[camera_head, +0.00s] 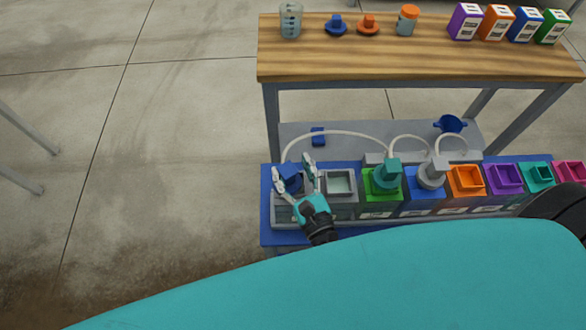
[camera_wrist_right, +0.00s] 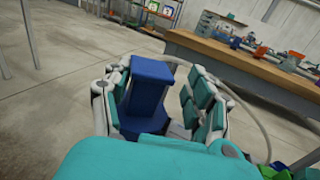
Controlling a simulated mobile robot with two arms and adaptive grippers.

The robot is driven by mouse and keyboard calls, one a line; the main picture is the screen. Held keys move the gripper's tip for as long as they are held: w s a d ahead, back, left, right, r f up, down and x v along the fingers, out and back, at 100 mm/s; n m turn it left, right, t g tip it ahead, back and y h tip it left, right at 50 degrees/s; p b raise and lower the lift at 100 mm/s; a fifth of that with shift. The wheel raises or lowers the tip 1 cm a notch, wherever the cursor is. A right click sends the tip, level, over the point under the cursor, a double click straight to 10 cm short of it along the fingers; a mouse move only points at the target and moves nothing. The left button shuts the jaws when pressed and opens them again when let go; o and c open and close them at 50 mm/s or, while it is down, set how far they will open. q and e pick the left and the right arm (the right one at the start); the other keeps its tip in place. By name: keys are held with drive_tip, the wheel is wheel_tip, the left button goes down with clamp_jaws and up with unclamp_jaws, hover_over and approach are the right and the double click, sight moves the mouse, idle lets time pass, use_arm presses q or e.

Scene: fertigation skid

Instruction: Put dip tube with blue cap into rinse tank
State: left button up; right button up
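The blue cap (camera_head: 291,181) of the dip tube is at the leftmost grey tank (camera_head: 286,215) of the row. A pale hose rises beside it, and its tube is hidden. My right gripper (camera_head: 296,177) has its fingers on either side of the cap. In the right wrist view the blue cap (camera_wrist_right: 150,90) stands between the fingers (camera_wrist_right: 155,100), close to the left one, with a gap at the right one. A grey tank (camera_head: 340,183) with a pale inside stands open just right of it; I cannot read which is the rinse tank. My left gripper is not in view.
A green tank (camera_head: 381,207) with a teal cap (camera_head: 386,174) and a blue tank (camera_head: 424,203) with a grey cap (camera_head: 432,173) follow to the right, then several open coloured tanks. Hoses arch behind them. A wooden shelf (camera_head: 420,55) with bottles overhangs the back. Left floor is clear.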

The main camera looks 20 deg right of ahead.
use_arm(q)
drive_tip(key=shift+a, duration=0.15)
use_arm(e)
drive_tip(key=shift+s, duration=0.15)
drive_tip(key=s, duration=1.1)
drive_tip(key=shift+s+d, duration=0.4)
